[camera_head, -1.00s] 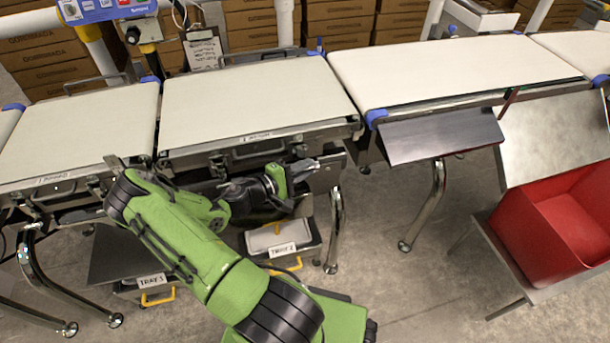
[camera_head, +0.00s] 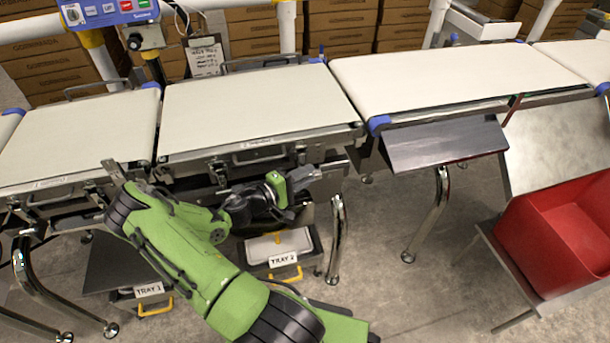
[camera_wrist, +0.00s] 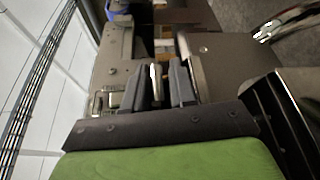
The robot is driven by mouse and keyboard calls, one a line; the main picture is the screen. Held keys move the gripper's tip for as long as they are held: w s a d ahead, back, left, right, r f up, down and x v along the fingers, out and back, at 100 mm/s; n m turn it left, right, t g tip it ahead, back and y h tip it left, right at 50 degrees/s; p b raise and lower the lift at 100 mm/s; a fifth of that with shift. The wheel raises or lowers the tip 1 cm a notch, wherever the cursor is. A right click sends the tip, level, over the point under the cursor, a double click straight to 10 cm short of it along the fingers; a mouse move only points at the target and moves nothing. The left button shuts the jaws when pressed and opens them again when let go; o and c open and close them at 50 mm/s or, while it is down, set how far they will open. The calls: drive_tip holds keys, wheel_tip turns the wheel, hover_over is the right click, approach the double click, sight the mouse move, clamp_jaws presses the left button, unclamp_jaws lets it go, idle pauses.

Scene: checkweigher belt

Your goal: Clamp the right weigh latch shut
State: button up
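The weigh section's front frame (camera_head: 255,153) runs under the middle belt, with a dark carrying-style handle on it. My gripper (camera_head: 310,175) is just in front of and below the right end of this frame. In the wrist view, my gripper (camera_wrist: 157,88) has its two dark fingers apart. A slim, bright metal piece (camera_wrist: 156,74), which looks like the right weigh latch's lever, stands between them with a gap visible beside it. I cannot tell whether either finger touches it. The latch's catch is not clear in either view, and the arm and gripper cover part of the front.
A dark sloping plate (camera_head: 445,142) and a red bin (camera_head: 560,235) stand to the right. Tray 2 (camera_head: 283,250) is below my gripper, and tray 1 (camera_head: 148,296) is at lower left. A chrome leg (camera_head: 337,235) stands close to the right.

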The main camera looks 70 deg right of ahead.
drive_tip(key=shift+r, duration=0.1)
drive_tip(key=shift+w+a, duration=0.25)
drive_tip(key=p+v, duration=0.3)
drive_tip(key=v, duration=1.2)
drive_tip(key=shift+r, duration=0.1)
